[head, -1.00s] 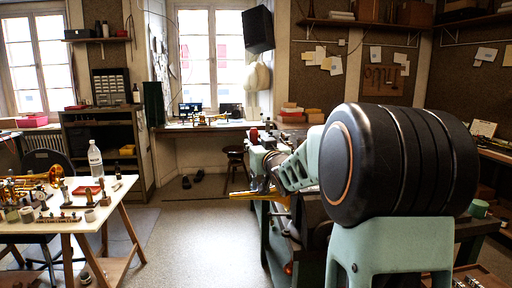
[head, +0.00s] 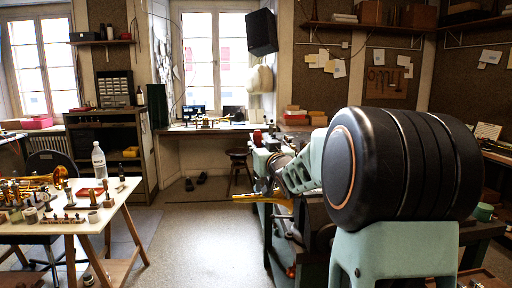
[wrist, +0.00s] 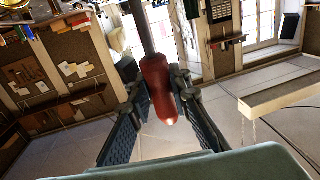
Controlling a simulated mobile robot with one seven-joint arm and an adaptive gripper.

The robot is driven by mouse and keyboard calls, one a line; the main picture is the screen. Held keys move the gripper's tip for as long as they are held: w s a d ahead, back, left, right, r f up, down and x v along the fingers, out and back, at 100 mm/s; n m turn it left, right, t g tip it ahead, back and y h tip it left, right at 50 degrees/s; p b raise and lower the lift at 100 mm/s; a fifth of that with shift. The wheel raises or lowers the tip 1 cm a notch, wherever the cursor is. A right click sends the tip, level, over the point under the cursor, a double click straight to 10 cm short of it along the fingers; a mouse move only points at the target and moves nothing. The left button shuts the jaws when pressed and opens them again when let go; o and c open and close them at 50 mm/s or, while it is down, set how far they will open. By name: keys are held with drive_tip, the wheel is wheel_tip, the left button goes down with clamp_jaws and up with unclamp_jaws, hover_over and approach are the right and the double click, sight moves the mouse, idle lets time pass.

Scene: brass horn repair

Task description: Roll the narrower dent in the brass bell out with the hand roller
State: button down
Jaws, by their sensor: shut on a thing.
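In the wrist view my gripper (wrist: 156,98) is shut on the red handle (wrist: 158,84) of a tool, which appears to be the hand roller. Its dark metal shaft runs up and out of the picture, so the roller end is out of view. In the head view a long brass-coloured piece (head: 258,198), perhaps the bell, shows low beside the green bench machine, partly behind my arm. I cannot make out any dent. My gripper is hard to tell apart there from the machine behind it.
A white-topped table (head: 62,222) at left carries brass parts, small tools and a clear bottle (head: 98,162). A stool (head: 239,163) stands near the window bench. The floor (head: 195,245) between the table and the machine is clear.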

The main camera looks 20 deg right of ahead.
drive_tip(key=shift+s+d+f, duration=0.1)
drive_tip(key=shift+s+d, duration=0.05)
drive_tip(key=shift+d, duration=0.4)
drive_tip(key=shift+w+a, duration=0.2)
drive_tip(key=shift+a, duration=0.35)
drive_tip(key=shift+w+a+b, duration=0.15)
drive_tip(key=shift+a+b, duration=0.4)
drive_tip(key=shift+b, duration=0.05)
drive_tip(key=shift+r, duration=0.2)
wheel_tip(320, 180, up, 6)
drive_tip(key=p, duration=0.5)
drive_tip(key=shift+r, duration=0.1)
idle(0.4)
